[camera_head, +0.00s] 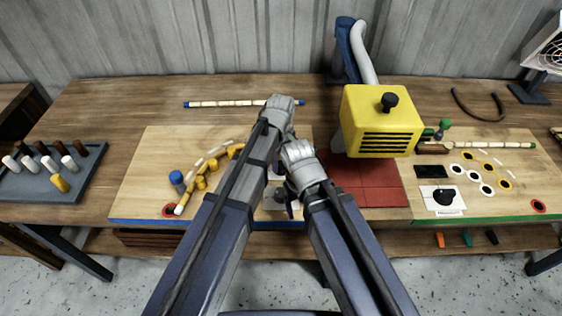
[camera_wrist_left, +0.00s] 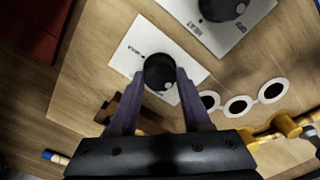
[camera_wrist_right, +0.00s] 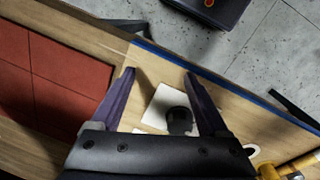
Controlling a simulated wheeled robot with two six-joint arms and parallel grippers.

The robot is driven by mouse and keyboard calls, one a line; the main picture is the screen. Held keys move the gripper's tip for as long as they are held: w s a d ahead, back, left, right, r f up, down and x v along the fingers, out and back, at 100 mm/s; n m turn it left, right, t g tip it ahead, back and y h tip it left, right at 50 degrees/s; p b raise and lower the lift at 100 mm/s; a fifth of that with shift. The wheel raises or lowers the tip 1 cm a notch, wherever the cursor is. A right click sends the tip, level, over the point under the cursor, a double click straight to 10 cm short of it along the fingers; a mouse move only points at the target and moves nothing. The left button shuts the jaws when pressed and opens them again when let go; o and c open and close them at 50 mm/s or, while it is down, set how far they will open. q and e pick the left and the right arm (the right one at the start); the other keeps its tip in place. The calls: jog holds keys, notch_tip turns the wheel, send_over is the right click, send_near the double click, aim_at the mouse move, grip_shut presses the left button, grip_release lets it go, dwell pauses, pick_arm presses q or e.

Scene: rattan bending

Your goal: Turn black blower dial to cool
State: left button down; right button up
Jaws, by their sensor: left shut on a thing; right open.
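A round black dial (camera_wrist_left: 160,72) sits on a white card (camera_wrist_left: 137,50) with small print in the left wrist view. My left gripper (camera_wrist_left: 162,74) is shut on this dial, with a finger on each side. A larger black dial (camera_wrist_left: 222,6) on another white card shows at the top edge of that view. My right gripper (camera_wrist_right: 159,74) is open and empty. In the right wrist view a black knob (camera_wrist_right: 180,121) on a white card (camera_wrist_right: 163,104) shows between its fingers, closer to the right finger. In the head view my arms hide both fingertip pairs and most of the cards.
A yellow blower box (camera_head: 381,120) stands right of my arms, above red tiles (camera_head: 375,183). The right board holds another black dial (camera_head: 444,196) and several rings. Yellow pegs and a curved cane (camera_head: 205,165) lie left. A peg tray (camera_head: 45,190) is at far left.

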aim_at(280, 164)
pick_arm(q)
jog(key=shift+n, duration=0.3)
jog(key=shift+c, duration=1.8)
grip_release()
jog(key=shift+r, duration=0.1)
pick_arm(e)
jog(key=shift+r, duration=0.1)
pick_arm(q)
notch_tip(280, 164, up, 8)
jog(key=p, duration=0.8)
pick_arm(e)
notch_tip(280, 164, up, 8)
jog(key=shift+f, duration=0.2)
pick_arm(q)
jog(key=shift+f, duration=0.2)
jog(key=shift+a, duration=0.1)
